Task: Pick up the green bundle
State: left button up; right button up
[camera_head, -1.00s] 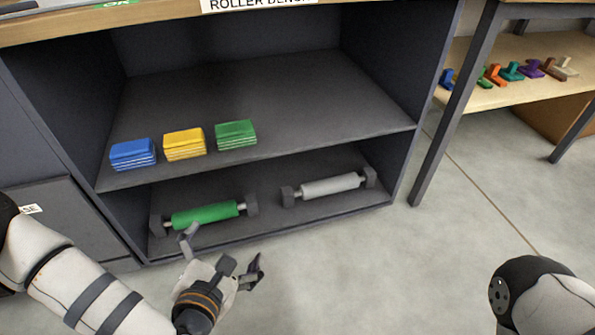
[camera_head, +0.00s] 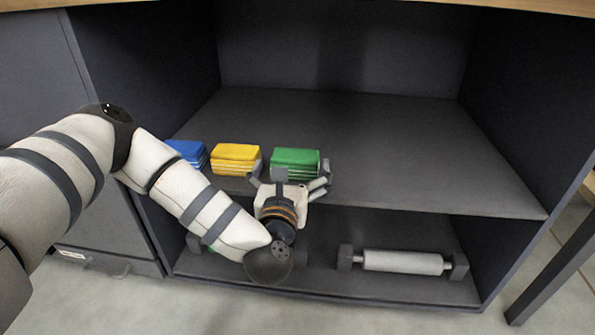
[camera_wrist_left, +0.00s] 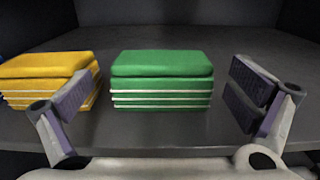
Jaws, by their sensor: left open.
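The green bundle (camera_head: 296,161) lies near the front edge of the upper shelf, a stack with pale lines along its side. It also shows in the left wrist view (camera_wrist_left: 162,82), between the two fingers. My left gripper (camera_head: 290,182) is open in front of it, one finger on each side. In the left wrist view, the left gripper (camera_wrist_left: 158,108) has its left finger in front of the yellow bundle and its right finger clear of the green bundle's right side. I cannot tell whether anything touches. My right gripper is not in view.
The yellow bundle (camera_head: 236,157) stands close on the left, with the blue bundle (camera_head: 187,153) beyond it. The upper shelf (camera_head: 420,160) is bare to the right. A grey roller (camera_head: 403,262) lies on the lower shelf; my arm mostly hides the green roller.

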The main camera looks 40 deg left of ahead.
aim_at(293, 165)
pick_arm(q)
jog(key=x, duration=0.1)
jog(key=b+x, duration=0.1)
jog(key=x, duration=0.1)
jog(key=shift+w+f, duration=0.2)
jog(key=shift+f, duration=0.15)
jog(key=shift+w+a+r, duration=0.15)
jog(key=shift+w, duration=0.15)
jog(key=c, duration=1.2)
